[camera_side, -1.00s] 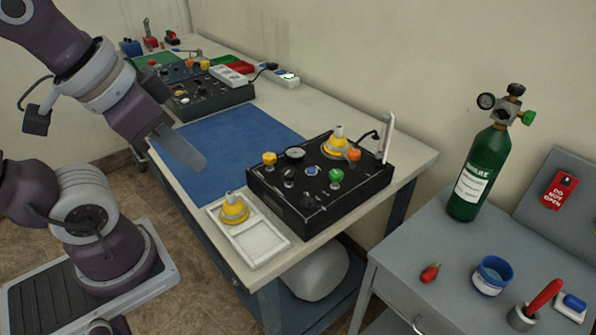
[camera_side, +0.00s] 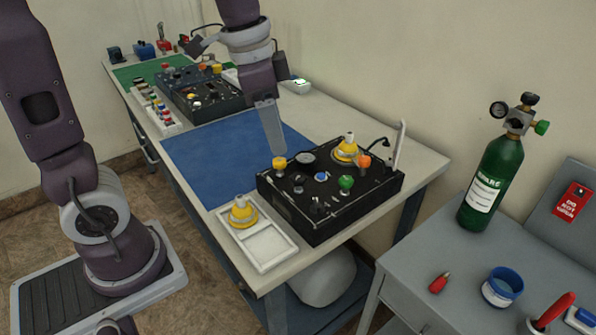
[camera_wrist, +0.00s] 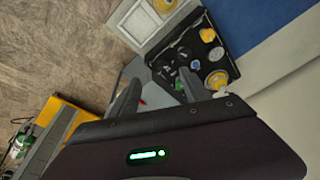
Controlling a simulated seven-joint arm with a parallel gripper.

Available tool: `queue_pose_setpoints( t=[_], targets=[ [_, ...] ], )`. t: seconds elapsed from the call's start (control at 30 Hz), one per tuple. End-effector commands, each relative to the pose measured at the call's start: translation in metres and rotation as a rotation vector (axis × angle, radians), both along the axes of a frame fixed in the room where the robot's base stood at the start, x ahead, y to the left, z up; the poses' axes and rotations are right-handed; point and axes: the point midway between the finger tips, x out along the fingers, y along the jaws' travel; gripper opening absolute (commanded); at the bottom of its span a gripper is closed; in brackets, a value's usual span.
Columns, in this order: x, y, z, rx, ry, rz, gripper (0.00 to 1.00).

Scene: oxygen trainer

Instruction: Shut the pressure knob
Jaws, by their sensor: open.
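A black control box (camera_side: 325,222) stands at the near end of the bench. I cannot read which one is the pressure knob. My gripper (camera_side: 279,150) points down just above or behind the yellow knob; contact cannot be told. In the wrist view my gripper (camera_wrist: 157,92) has its fingers apart, with the black box (camera_wrist: 165,62) beyond and nothing between the tips.
A yellow fitting with a clear top (camera_side: 347,148) sits on the box's back. A white tray (camera_side: 270,250) with another yellow fitting (camera_side: 242,212) lies in front. A blue mat (camera_side: 215,160) is clear. A green cylinder (camera_side: 485,185) stands on the grey side table (camera_side: 415,265).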

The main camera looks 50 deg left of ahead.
Motion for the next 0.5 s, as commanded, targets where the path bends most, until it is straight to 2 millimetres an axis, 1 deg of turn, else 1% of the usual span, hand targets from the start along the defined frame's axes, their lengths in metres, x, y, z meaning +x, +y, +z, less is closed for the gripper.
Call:
queue_pose_setpoints(
  t=[0.03,0.1,0.2,0.3,0.37,0.47,0.5],
  targets=[
    [0.024,0.01,-0.02,0.023,0.054,-0.077,0.55],
    [0.05,0.022,-0.045,0.051,0.107,-0.189,0.55],
    [0.073,0.036,-0.074,0.08,0.159,-0.303,0.55],
    [0.082,0.042,-0.089,0.094,0.184,-0.363,0.55],
    [0.083,0.043,-0.097,0.095,0.189,-0.374,0.55],
    [0.082,0.043,-0.114,0.094,0.191,-0.375,0.55],
    [0.082,0.043,-0.123,0.094,0.193,-0.376,0.55]
  ],
)
